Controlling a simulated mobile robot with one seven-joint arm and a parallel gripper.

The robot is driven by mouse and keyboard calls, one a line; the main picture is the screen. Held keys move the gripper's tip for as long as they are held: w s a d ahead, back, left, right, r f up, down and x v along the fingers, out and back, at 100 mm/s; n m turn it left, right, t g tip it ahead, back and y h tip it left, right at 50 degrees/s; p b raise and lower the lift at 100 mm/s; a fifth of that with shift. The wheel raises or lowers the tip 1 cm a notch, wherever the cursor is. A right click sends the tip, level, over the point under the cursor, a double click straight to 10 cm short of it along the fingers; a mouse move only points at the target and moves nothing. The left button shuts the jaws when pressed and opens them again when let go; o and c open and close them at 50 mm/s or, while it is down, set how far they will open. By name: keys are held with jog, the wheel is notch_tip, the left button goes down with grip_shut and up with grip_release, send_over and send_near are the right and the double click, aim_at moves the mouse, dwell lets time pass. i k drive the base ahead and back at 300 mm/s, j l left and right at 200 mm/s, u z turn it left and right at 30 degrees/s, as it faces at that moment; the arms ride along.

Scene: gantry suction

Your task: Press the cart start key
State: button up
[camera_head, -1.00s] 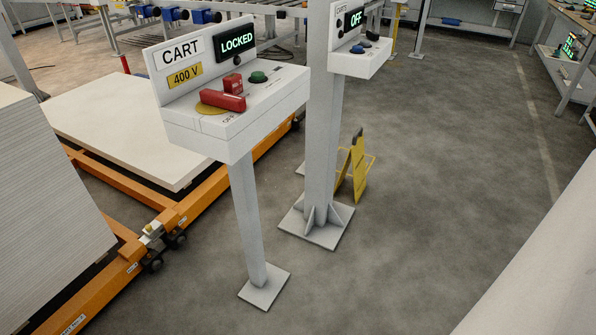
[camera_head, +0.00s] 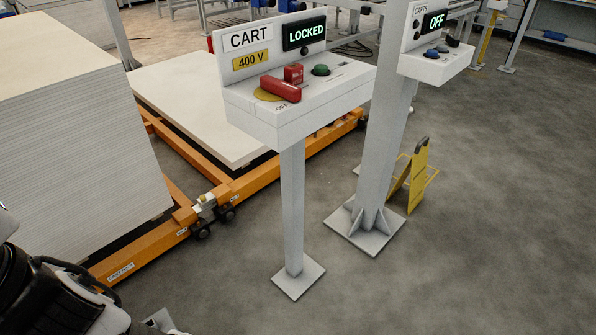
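The cart control box (camera_head: 300,118) stands on a grey post, marked CART and 400 V, with a display (camera_head: 304,32) lit LOCKED. A green round key (camera_head: 320,70) sits on its sloped top at the right. Left of it lie a red bar handle (camera_head: 280,88), over a yellow disc near the word OFF, and a small red block (camera_head: 293,73) at the handle. Part of my arm shows at the lower left, well away from the box. A pale piece at the bottom edge looks like my gripper (camera_head: 163,322); its fingers are largely cut off.
A second box (camera_head: 436,62) on a thicker column (camera_head: 381,150) shows OFF. A yellow folding stand (camera_head: 417,178) is behind that column. An orange cart frame (camera_head: 258,180) and stacked white boards (camera_head: 80,150) fill the left. Floor at the right is clear.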

aim_at(318, 68)
jog(key=i+l+u, duration=0.1)
jog(key=l, duration=0.25)
jog(key=i+l+u, duration=0.1)
jog(key=i+l, duration=0.15)
jog(key=l, duration=0.15)
jog(key=i+l+u, duration=0.1)
jog(key=l, duration=0.3)
jog(key=i+j, duration=0.05)
